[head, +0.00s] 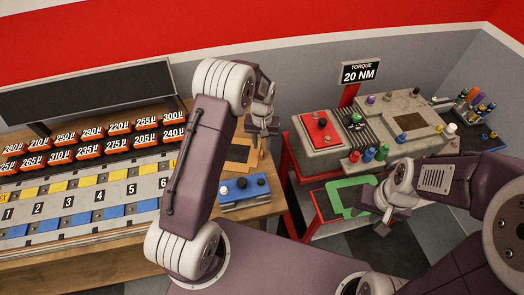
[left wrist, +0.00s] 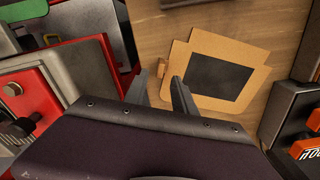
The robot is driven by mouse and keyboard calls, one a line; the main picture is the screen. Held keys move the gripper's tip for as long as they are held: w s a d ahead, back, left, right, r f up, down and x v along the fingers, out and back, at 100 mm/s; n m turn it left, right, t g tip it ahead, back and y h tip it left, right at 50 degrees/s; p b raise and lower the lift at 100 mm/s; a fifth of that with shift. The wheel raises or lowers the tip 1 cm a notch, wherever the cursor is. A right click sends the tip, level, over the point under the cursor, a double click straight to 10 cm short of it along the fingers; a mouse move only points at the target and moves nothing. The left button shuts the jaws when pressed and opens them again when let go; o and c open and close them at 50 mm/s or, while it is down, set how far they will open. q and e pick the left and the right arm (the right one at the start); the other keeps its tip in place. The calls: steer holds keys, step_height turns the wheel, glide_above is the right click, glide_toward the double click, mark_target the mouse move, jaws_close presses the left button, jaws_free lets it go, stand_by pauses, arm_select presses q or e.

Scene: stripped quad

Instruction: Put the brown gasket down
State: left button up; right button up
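The brown gasket (left wrist: 250,67), a tan frame with a small tab on one side, lies flat on the wooden bench top around a dark rectangle. In the head view the gasket (head: 236,165) is partly hidden by my left arm. My left gripper (left wrist: 160,76) is open. Its two fingers stand apart on either side of the gasket's tab, with no clear contact visible. In the head view my left gripper (head: 262,132) is just above the bench's right end. My right gripper (head: 384,226) is beside a green gasket (head: 350,190); its finger gap is too small to judge.
A blue block with knobs (head: 245,193) stands in front of the brown gasket. A red-and-grey engine block (head: 325,132) with coloured pegs stands right, across a gap from the bench. A torque sign (head: 360,73) reads 20 NM.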

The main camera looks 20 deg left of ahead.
arm_select(q)
step_height(320, 180, up, 7)
steer(key=shift+b, duration=0.35)
steer(key=shift+m+t, duration=0.6)
steer(key=shift+m, duration=0.1)
steer(key=s, duration=1.3)
steer(key=s+r, duration=0.1)
steer(key=s, duration=0.5)
steer(key=shift+s+a, duration=0.25)
steer(key=shift+s, duration=0.3)
steer(key=shift+w+f, duration=0.1)
steer(key=shift+w, duration=0.05)
